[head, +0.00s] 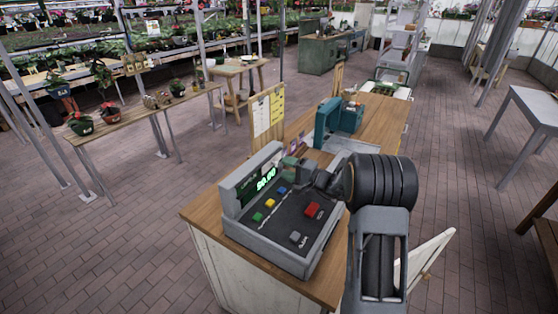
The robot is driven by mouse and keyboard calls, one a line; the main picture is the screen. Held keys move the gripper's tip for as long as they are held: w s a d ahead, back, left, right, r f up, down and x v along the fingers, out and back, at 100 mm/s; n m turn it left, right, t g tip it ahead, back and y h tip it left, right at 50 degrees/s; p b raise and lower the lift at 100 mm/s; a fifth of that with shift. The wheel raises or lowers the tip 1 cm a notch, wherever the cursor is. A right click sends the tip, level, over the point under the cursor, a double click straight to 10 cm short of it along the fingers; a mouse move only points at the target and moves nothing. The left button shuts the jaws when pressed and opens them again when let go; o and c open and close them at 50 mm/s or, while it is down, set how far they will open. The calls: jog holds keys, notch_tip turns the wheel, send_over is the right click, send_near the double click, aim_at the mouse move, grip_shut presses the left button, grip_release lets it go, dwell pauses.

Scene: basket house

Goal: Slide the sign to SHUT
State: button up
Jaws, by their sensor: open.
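No sign with readable SHUT lettering shows. My gripper (296,170) is open above the back of the grey cash register (270,208), pointing left, in front of the tags. It is small and dark here, and I cannot tell whether it touches anything.
The register has coloured buttons and a green display. It stands on a wooden-topped counter (205,212). A teal machine (338,122) stands behind it. A white panel (425,258) juts out at lower right. A plant bench (130,122) is at left, with clear brick floor (110,225) between.

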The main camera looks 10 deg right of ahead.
aim_at(278, 166)
jog(key=shift+p+x, duration=0.55)
jog(key=shift+x, duration=1.65)
grip_shut()
jog(key=shift+s+a+f+b, duration=0.15)
jog(key=shift+b, duration=0.25)
jog(key=s+a+b, duration=0.8)
jog(key=b, duration=0.1)
jog(key=shift+s, duration=0.1)
jog(key=shift+s+a, duration=0.1)
jog(key=shift+a, duration=0.05)
